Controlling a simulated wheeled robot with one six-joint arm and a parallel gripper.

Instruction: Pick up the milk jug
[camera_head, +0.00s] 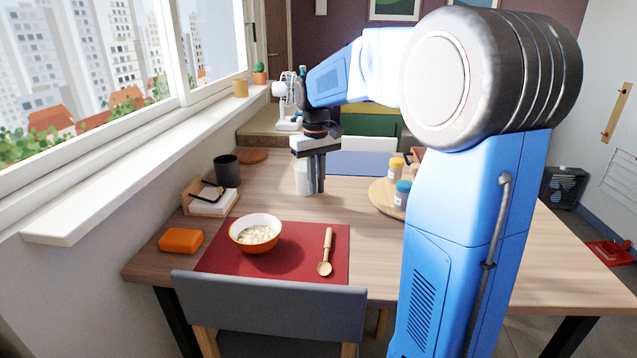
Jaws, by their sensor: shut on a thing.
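The milk jug (301,180) is a small white vessel toward the back of the wooden table. My gripper (316,187) comes down on it from above, fingers pointing down. It is shut on the jug, and its fingers hide the jug's right side. The jug looks upright. I cannot tell whether its base touches the table or is slightly above it.
A bowl of cereal (256,233) and a wooden spoon (326,252) lie on a red placemat (215,262). A dark cup (227,170), a napkin holder (210,203) and an orange block (181,241) stand left. Jars (402,194) stand on a round board right. A chair (270,303) is in front.

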